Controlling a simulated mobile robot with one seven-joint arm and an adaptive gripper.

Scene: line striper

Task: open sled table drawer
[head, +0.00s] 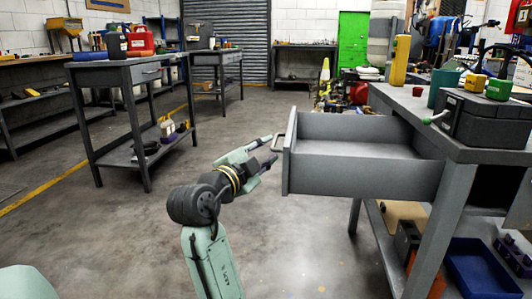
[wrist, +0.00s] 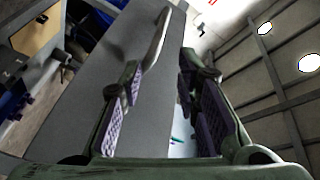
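The grey drawer (head: 360,165) of the sled table (head: 449,190) at the right stands far out to the left, and its inside looks empty. Its front panel (wrist: 110,65) fills much of the wrist view. The bar handle (wrist: 159,35) on that panel shows ahead of my fingers; it also shows in the head view (head: 279,143). My gripper (head: 268,149) is just left of the drawer front, fingers pointing at it. In the wrist view my gripper (wrist: 160,72) is open, with a wide gap between the purple pads and nothing clamped. Whether a finger touches the handle, I cannot tell.
Another workbench (head: 118,72) stands at the left. The floor between is clear.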

